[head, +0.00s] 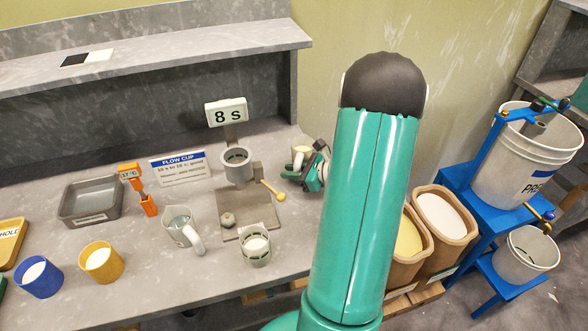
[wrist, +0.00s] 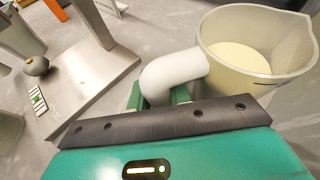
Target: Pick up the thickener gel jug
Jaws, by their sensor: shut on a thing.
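The thickener gel jug (wrist: 255,55) is a pale translucent jug with a spout, a white curved handle and cream-coloured contents. It fills the upper right of the wrist view. In the head view only a small part of the jug (head: 301,152) shows, left of my arm. My gripper (wrist: 165,97) is shut on the handle, with green fingers on both sides of it. It also shows in the head view (head: 312,168), beside the jug near the bench's right end. The jug looks upright. I cannot tell whether its base touches the bench.
A flow cup stand (head: 236,165) with a yellow-knobbed lever is left of my gripper. A clear jug (head: 181,226), a small cup (head: 255,248), a blue cup (head: 39,276) and a yellow cup (head: 101,262) stand on the bench. Blue press (head: 480,190) and bins stand right.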

